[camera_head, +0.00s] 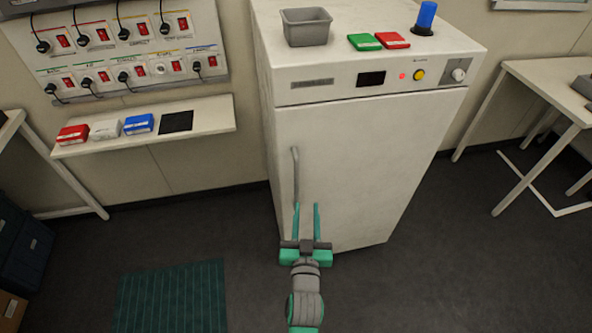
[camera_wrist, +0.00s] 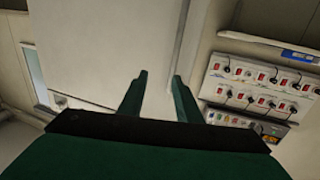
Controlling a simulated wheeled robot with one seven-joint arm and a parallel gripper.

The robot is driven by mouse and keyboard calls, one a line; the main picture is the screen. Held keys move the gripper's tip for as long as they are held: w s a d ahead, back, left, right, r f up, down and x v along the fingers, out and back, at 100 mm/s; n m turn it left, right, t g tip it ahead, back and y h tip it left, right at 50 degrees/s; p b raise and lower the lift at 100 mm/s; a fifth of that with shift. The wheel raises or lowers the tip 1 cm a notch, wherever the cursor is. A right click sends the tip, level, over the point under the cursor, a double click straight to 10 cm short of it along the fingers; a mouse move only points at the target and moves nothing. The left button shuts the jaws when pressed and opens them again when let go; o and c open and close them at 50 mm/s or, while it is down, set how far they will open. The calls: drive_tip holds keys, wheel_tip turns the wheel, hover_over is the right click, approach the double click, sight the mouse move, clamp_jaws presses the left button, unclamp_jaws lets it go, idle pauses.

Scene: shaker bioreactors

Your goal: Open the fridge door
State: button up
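The fridge (camera_head: 370,150) is a white cabinet in the middle of the head view, with its door shut. A grey vertical bar handle (camera_head: 296,175) is on the left side of the door. My gripper (camera_head: 307,206) is in front of the lower left of the door, at the handle's lower end in the picture; its green fingers are apart. In the wrist view the gripper (camera_wrist: 158,82) is also open, with nothing seen between the fingertips. The pale fridge front (camera_wrist: 110,40) fills the upper left there. I cannot make out the handle in the wrist view.
A grey bin (camera_head: 306,27), green and red boxes and a blue beacon (camera_head: 426,17) are on the fridge top. A wall shelf (camera_head: 205,118) with small boxes is at left, below a switch panel (camera_head: 130,50). A white table (camera_head: 555,85) stands at right. Floor before the fridge is clear.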

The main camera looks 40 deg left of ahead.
sight(296, 173)
drive_tip(key=shift+n+y, duration=0.3)
drive_tip(key=shift+y, duration=0.1)
drive_tip(key=x, duration=0.4)
drive_tip(key=s+a+r+x, duration=0.1)
drive_tip(key=x, duration=0.4)
drive_tip(key=a+x, duration=0.1)
drive_tip(key=x, duration=0.4)
drive_tip(key=shift+s+a+r, duration=0.15)
drive_tip(key=shift+s+r, duration=0.2)
clamp_jaws()
